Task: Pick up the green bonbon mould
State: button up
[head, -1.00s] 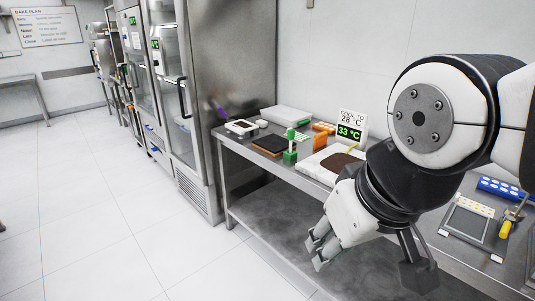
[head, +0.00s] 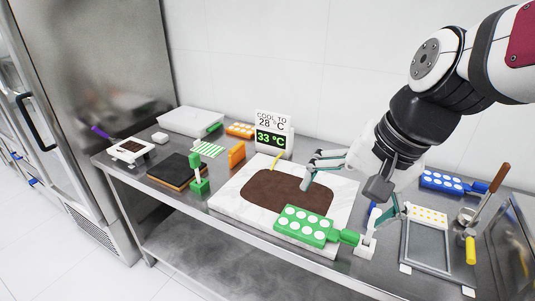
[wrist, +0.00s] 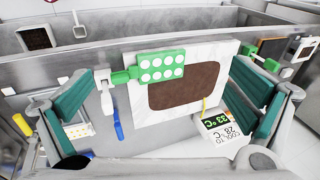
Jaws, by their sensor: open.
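The green bonbon mould (head: 303,225), with round white cavities and a green handle (head: 347,237), lies at the front edge of the marble slab. Its handle end meets a small white block (head: 365,246); whether the block grips it I cannot tell. In the wrist view the mould (wrist: 161,66) lies between my fingers in the picture, nearer the left one. My gripper (head: 342,205) is open and empty, fingers spread wide above the slab and the handle side. It also shows in the wrist view (wrist: 172,88). No contact with the mould is visible.
The marble slab (head: 228,197) carries a dark brown chocolate sheet (head: 280,192). A temperature sign (head: 271,138) stands behind. A green upright piece (head: 199,187) stands left of the slab. A blue mould (head: 452,182), a framed tray (head: 430,262) and a yellow-handled tool (head: 470,250) are right.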

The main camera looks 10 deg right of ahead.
jog(key=w+d+f+m+y+p, duration=0.1)
jog(key=w+d+f+m+p, duration=0.3)
jog(key=w+m, duration=0.6)
jog(key=m+b, duration=0.1)
jog(key=m, duration=0.7)
send_near(309, 224)
jog(key=shift+w+a+f+g+b, duration=0.1)
jog(key=shift+w+f+g+b, duration=0.15)
jog(key=shift+f, duration=0.35)
jog(key=shift+w+f+g+b, duration=0.15)
jog(key=shift+w+f, duration=0.1)
jog(key=shift+f, duration=0.35)
jog(key=shift+a+x, duration=0.2)
jog(key=shift+x, duration=2.9)
jog(key=shift+r, duration=0.15)
jog(key=c, duration=1.2)
